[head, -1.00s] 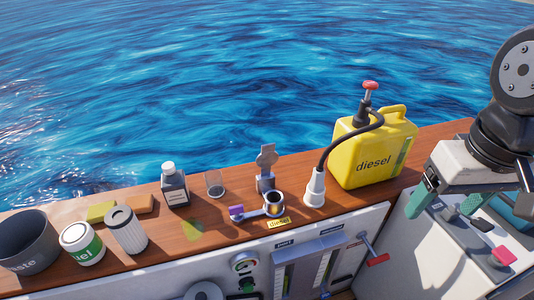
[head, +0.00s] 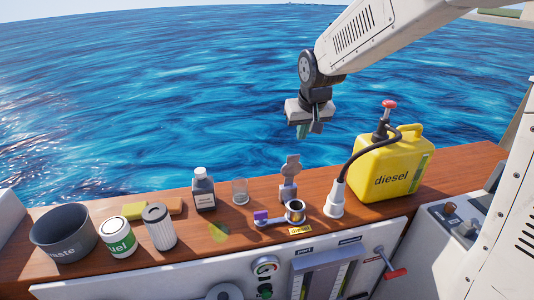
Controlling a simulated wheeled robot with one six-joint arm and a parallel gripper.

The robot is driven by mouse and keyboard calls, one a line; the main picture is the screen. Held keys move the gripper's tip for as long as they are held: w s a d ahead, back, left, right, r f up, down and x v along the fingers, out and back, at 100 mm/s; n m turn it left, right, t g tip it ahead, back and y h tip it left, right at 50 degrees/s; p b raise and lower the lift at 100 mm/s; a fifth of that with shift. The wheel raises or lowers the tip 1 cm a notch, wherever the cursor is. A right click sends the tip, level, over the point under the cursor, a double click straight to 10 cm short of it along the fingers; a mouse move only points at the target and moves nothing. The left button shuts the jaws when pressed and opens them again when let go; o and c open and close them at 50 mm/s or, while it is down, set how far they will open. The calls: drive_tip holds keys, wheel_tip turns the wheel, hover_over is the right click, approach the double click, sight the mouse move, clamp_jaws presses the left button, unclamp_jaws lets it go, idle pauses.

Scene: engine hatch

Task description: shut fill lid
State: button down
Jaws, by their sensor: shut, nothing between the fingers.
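The fill lid (head: 290,168) is a grey hinged flap that stands upright, open, behind the round fill neck (head: 295,207). The neck's dark mouth is uncovered, and a yellow diesel label (head: 300,230) sits in front of it. A small purple-ended piece (head: 262,217) lies just left of the neck. My gripper (head: 309,131) is shut and empty. It points down, high above and behind the lid in the picture, apart from it.
A yellow diesel can (head: 388,170) with a pump hose ending in a white nozzle (head: 335,202) stands right of the neck. Left are a clear cup (head: 240,191), a dark bottle (head: 203,190), a filter (head: 159,227), a fuel tin (head: 117,238) and a waste bucket (head: 64,234).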

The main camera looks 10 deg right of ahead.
drive_tip(key=w+a+r+t, duration=0.1)
drive_tip(key=w+r, duration=0.1)
approach(294, 160)
drive_tip(key=shift+w+f, duration=2.55)
drive_tip(key=shift+f, duration=0.05)
drive_tip(key=shift+d, duration=0.1)
